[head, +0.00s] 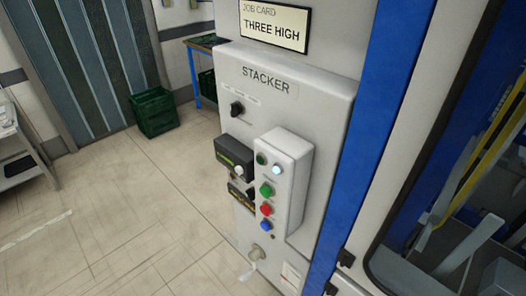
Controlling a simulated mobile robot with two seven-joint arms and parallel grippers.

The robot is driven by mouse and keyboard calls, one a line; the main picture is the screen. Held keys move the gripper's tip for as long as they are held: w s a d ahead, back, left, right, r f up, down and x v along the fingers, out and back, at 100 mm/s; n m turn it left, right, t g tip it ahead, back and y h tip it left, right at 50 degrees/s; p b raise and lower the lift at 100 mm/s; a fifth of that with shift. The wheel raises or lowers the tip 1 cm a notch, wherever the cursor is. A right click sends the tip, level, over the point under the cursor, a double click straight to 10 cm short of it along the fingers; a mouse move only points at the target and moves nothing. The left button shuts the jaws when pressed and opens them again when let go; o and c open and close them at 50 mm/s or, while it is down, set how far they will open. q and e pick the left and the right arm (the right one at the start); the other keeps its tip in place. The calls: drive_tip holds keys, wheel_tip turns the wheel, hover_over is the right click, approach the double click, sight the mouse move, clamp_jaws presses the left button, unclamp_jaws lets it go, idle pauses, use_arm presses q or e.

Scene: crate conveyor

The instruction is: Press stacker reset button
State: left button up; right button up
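The stacker panel (330,110) is a pale upright cabinet labelled STACKER, right of centre in the head view. A light grey button box (291,190) stands out from its face. Down the box run a dark green lamp or button (261,159), a bright white one (276,169), a green button (266,189), a red button (266,210) and a blue button (266,225). Their labels are too small to read, so I cannot tell which is marked reset. Neither of my grippers is in view.
A black rotary switch (237,108) and dark modules (234,155) sit beside the box. A JOB CARD sign reading THREE HIGH (274,25) is above. A blue post (374,130) and machine opening are right. Green crate (154,112) stands behind; the tiled floor (120,200) left is clear.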

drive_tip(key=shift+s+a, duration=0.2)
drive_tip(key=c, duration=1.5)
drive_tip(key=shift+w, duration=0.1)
